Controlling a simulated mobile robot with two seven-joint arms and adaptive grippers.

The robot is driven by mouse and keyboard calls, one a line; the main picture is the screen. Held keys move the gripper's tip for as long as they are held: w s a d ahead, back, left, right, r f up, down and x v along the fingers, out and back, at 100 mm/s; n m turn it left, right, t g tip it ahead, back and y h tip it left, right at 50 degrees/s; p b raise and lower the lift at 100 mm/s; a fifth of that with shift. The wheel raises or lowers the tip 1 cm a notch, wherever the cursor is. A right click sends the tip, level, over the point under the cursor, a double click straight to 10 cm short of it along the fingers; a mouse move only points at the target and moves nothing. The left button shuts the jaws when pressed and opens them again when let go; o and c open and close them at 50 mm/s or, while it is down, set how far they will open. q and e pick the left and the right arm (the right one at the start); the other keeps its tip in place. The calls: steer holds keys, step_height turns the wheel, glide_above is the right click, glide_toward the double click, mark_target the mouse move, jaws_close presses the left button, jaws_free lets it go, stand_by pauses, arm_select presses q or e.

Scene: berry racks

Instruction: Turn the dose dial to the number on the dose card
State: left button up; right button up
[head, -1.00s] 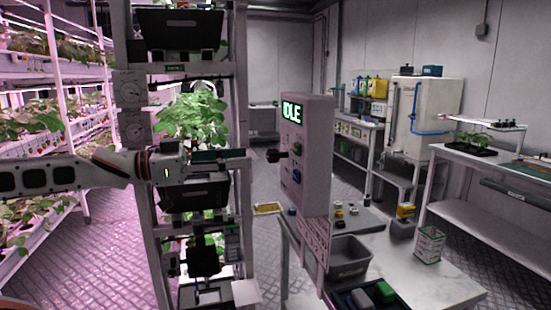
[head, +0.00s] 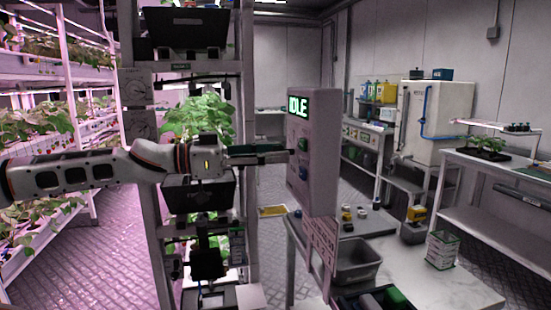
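My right gripper is out of view.
A plant rack (head: 250,220) stands close beneath and behind my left arm, with two round-faced gauges on its left post. A table (head: 425,285) with a grey bin (head: 357,262) and a white carton (head: 442,250) stands right of the box. The floor aisle behind is clear.

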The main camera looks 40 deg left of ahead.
arm_select(q)
steer(key=shift+w+d, duration=0.1)
stand_by(0.3)
jaws_close()
